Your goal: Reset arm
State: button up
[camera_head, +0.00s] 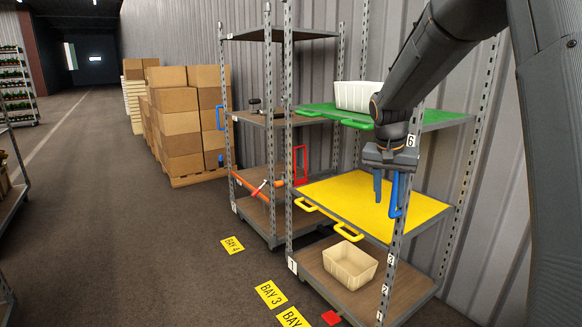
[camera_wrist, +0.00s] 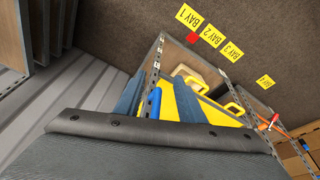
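My gripper (camera_head: 385,185) hangs fingers-down in front of the right-hand rack, above the yellow shelf (camera_head: 350,198). In the wrist view its two dark blue fingers stand apart, and the gripper (camera_wrist: 158,82) is open with nothing between the tips. The yellow shelf also shows beyond the fingers in the wrist view (camera_wrist: 200,105). A bright blue handle (camera_head: 395,200) by the rack's front post is close to the fingers in the head view; I cannot tell whether they touch. My arm reaches in from the upper right.
A white crate (camera_head: 358,96) sits on the green shelf (camera_head: 430,117); a beige crate (camera_head: 350,264) sits on the bottom shelf. A second rack (camera_head: 262,120) adjoins on the left. Stacked cardboard boxes (camera_head: 180,125) stand behind. The aisle floor (camera_head: 130,240) at left is open.

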jog(key=s+a+f+n+p, duration=0.1)
jog(key=s+a+f+n, duration=0.1)
jog(key=s, duration=0.8)
jog(key=s+a+f+n+g+y+p, duration=0.1)
jog(key=s+a+f+n, duration=0.1)
jog(key=s, duration=0.9)
jog(key=s+a+f+n+g+y, duration=0.1)
jog(key=s+a, duration=0.4)
jog(key=s, duration=0.5)
notch_tip(320, 180, down, 3)
jog(key=shift+s+a+r+n+p, duration=0.15)
jog(key=shift+n+p, duration=0.25)
jog(key=shift+n, duration=0.4)
